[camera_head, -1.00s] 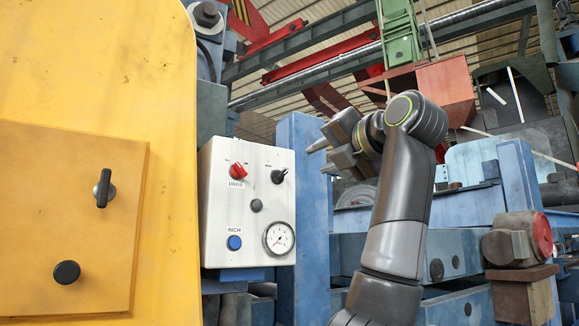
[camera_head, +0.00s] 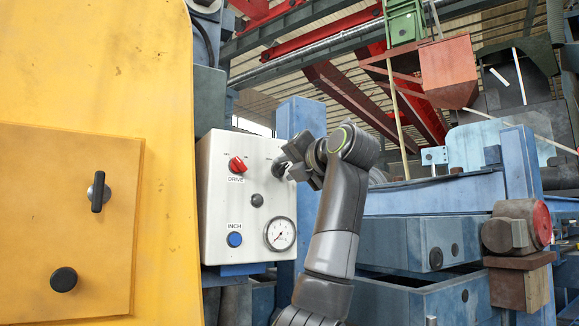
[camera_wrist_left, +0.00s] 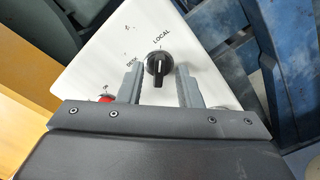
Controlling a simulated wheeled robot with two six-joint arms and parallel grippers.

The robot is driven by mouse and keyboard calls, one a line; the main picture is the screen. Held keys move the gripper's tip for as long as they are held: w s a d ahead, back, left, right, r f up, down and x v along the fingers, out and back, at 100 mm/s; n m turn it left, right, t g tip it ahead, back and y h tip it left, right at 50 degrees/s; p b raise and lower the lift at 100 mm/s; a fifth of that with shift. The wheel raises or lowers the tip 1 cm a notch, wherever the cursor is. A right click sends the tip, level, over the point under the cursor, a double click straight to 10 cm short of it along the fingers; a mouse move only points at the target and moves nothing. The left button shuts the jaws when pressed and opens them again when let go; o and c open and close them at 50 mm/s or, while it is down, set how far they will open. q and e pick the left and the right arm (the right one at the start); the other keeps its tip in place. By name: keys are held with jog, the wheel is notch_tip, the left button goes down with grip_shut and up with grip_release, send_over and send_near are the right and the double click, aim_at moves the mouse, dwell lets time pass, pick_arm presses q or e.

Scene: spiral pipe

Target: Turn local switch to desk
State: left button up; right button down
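The local/desk switch is a black rotary knob (camera_wrist_left: 158,64) on a white panel, with the words DESK and LOCAL printed beside it in the left wrist view. My left gripper (camera_wrist_left: 161,72) is open, with one grey finger on each side of the knob and gaps visible. In the head view my left gripper (camera_head: 289,162) is at the upper right of the white control panel (camera_head: 217,205) and partly hides the knob (camera_head: 279,168). My right gripper is not in view.
The panel also carries a red DRIVE knob (camera_head: 237,165), a small black button (camera_head: 257,200), a blue INCH button (camera_head: 234,239) and a gauge (camera_head: 280,234). A yellow housing (camera_head: 165,90) stands close on the left. Blue machinery (camera_head: 425,240) fills the right.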

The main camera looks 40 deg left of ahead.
pick_arm(q)
grip_shut()
jog(key=shift+n, duration=0.3)
jog(key=n, duration=0.6)
jog(key=shift+s+r, duration=0.1)
jog(key=n, duration=0.5)
jog(key=shift+n, duration=0.3)
jog(key=n, duration=0.5)
jog(key=shift+s+n, duration=0.1)
jog(key=shift+n, duration=0.2)
grip_release()
